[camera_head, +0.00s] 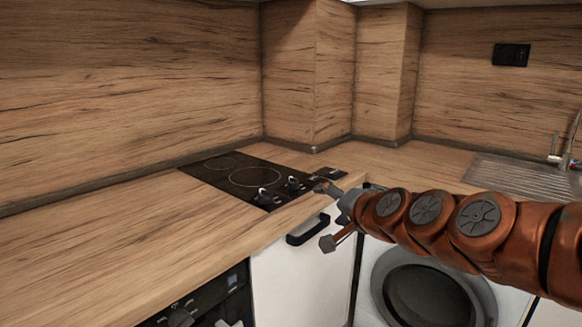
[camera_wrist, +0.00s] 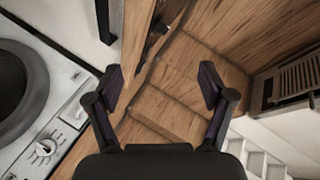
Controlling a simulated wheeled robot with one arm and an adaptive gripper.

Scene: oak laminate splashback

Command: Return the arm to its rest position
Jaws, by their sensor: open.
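My arm reaches in from the right edge of the head view, in front of the counter and the washing machine. My gripper (camera_head: 329,214) is open at the counter's front edge. One finger shows against the worktop close to the cooktop's near right corner, and the other hangs lower in front of the white cabinet door (camera_head: 291,282). Whether a finger touches the counter I cannot tell. In the wrist view my gripper (camera_wrist: 160,80) has its two fingers spread wide, with nothing between them.
The wooden counter (camera_head: 100,245) runs left and along the back. A black cooktop (camera_head: 228,172) with knobs is set in it. A black handle (camera_head: 307,232) sticks out from the cabinet. A washing machine (camera_head: 425,290) stands below my arm. A sink (camera_head: 515,177) is at right.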

